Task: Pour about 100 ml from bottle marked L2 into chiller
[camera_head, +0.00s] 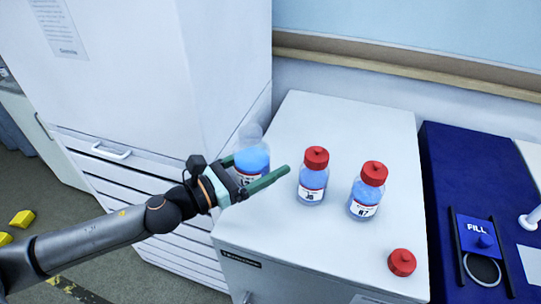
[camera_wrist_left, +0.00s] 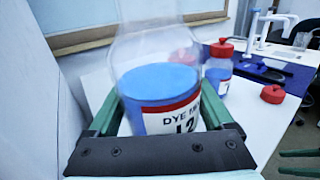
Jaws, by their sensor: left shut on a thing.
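The L2 bottle (camera_head: 252,160) is clear, with blue liquid and a white and red label; no cap shows on it. My left gripper (camera_head: 258,171) is shut on it, its green fingers on either side. In the left wrist view the bottle (camera_wrist_left: 160,85) stands upright between the fingers, its label reading "DYE" and "L2" in part; its top is cut off. A blue unit (camera_head: 445,160) at the right, perhaps the chiller, has a plate marked FILL (camera_head: 477,238) and a ring (camera_head: 482,269). Green bars at the left wrist view's right edge may be my right gripper.
Two red-capped bottles with blue liquid, the nearer-left one (camera_head: 312,178) and the other (camera_head: 367,192), stand on the white cabinet top (camera_head: 340,122). A loose red cap (camera_head: 402,262) lies near its right edge. A tall white cabinet (camera_head: 150,80) rises close at left.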

